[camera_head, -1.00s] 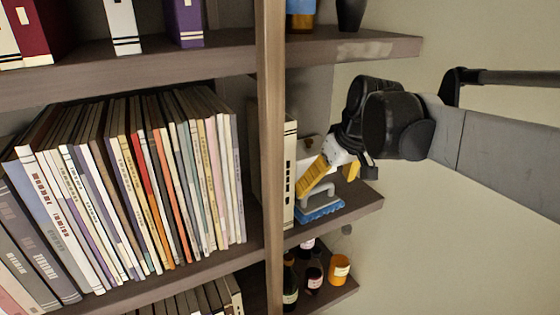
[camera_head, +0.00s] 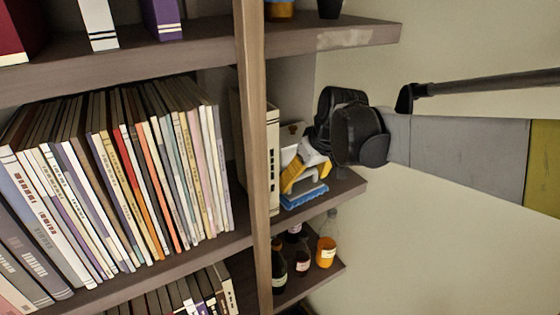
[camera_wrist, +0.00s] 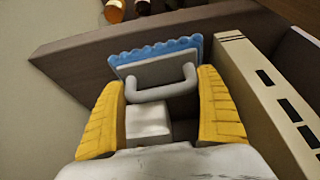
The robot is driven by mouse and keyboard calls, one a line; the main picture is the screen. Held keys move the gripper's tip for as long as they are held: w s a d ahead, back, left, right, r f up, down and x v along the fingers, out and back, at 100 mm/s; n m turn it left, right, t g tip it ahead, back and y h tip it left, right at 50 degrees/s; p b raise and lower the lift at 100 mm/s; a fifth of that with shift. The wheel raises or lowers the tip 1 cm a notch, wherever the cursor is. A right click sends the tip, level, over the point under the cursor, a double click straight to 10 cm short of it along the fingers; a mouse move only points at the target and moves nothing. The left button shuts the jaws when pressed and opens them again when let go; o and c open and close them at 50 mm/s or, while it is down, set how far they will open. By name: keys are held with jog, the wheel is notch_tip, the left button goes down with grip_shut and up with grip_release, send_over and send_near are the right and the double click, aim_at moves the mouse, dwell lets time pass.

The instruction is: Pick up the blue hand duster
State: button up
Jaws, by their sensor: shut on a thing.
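The blue hand duster (camera_head: 305,196) lies on the small right-hand shelf (camera_head: 345,188), beside an upright white binder. In the head view my yellow-fingered gripper (camera_head: 303,178) is right over it and hides most of its grey handle. In the wrist view the duster (camera_wrist: 155,50) shows its scalloped blue edge, grey top and looped handle. The yellow fingers of my gripper (camera_wrist: 162,82) stand on either side of the handle and are shut on the duster. The exact contact is hard to see. The duster appears to rest on the shelf.
The white binder (camera_head: 273,150) stands close to the left of my gripper; it is also in the wrist view (camera_wrist: 265,90). A wooden upright (camera_head: 253,120) divides this shelf from the books. Bottles (camera_head: 327,250) stand on the shelf below. Open room lies to the right.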

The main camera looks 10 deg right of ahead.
aim_at(303, 173)
jog(key=shift+r, duration=0.55)
notch_tip(303, 173, up, 3)
jog(key=shift+f+b, duration=0.15)
jog(key=shift+b, duration=0.45)
jog(key=s+d+r, duration=0.2)
jog(key=d, duration=0.1)
jog(key=s+d+r+b, duration=0.1)
jog(key=s+d+r, duration=0.1)
jog(key=d+r, duration=0.1)
jog(key=s+d+r+b, duration=0.1)
jog(key=s+d+r, duration=0.1)
jog(key=s+d, duration=0.1)
jog(key=shift+d+r, duration=0.15)
jog(key=shift+d, duration=0.05)
